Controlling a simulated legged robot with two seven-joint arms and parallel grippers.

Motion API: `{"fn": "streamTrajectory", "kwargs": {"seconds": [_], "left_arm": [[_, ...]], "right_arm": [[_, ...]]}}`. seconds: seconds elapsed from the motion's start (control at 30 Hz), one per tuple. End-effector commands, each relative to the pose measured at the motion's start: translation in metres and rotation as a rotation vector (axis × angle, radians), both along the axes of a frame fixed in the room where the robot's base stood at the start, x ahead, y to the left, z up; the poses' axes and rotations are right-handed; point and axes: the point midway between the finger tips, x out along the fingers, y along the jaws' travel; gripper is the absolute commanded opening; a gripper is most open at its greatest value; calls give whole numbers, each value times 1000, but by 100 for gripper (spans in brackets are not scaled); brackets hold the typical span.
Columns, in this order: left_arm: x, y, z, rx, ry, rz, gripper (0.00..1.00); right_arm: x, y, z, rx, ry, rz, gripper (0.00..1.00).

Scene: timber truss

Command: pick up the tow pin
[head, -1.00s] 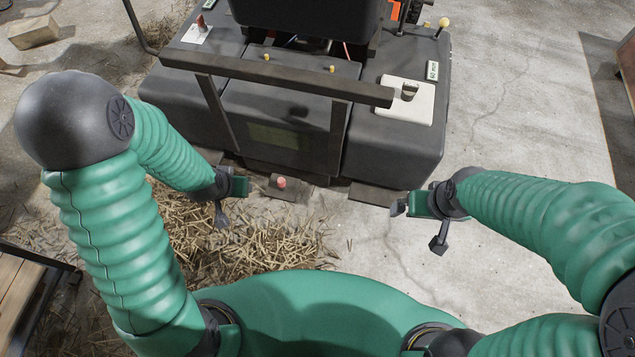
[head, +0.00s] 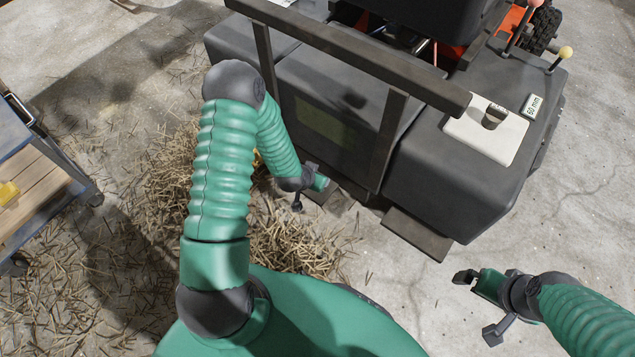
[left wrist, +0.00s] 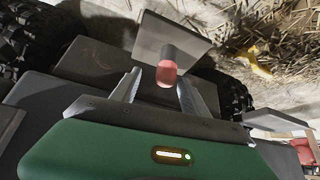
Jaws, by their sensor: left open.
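The tow pin (left wrist: 167,73) has a red rounded top and a dark shank. In the left wrist view it stands in front of a grey hitch plate (left wrist: 182,35). My left gripper (left wrist: 160,85) is open, with one finger to each side of the pin's red top; I cannot tell whether either touches it. In the head view my left gripper (head: 322,183) is low at the vehicle's rear, and the pin is hidden there. My right gripper (head: 464,277) is off to the right over bare floor, with nothing visible in it; its jaw opening is unclear.
The dark grey vehicle (head: 440,185) with a bar frame (head: 350,50) stands close ahead. A flat plate (head: 418,235) juts from its lower rear. Straw (head: 290,240) covers the floor beside my left arm. A wooden-shelved cart (head: 40,185) stands at the left. Floor at the right is clear.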

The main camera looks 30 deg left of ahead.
Motion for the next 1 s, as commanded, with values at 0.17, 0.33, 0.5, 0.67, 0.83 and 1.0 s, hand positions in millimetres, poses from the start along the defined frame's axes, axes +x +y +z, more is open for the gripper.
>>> {"fn": "streamTrajectory", "kwargs": {"seconds": [0.17, 0.33, 0.5, 0.67, 0.83, 1.0], "left_arm": [[19, 5, -33, -1, 0, 3, 53], [27, 5, -40, 3, 0, 1, 53], [27, 5, -38, 3, 0, 2, 53], [27, 5, -39, 1, 0, 2, 32], [27, 6, -39, 2, 1, 2, 10], [27, 6, -39, 2, 1, 2, 0]], "right_arm": [[0, 1, -30, 0, 0, 2, 100], [0, 1, -34, 0, 0, 1, 100], [0, 1, -32, 0, 0, 1, 100], [0, 1, -32, 0, 0, 1, 100], [0, 1, -32, 0, 0, 1, 100], [0, 1, -32, 0, 0, 1, 100]]}}
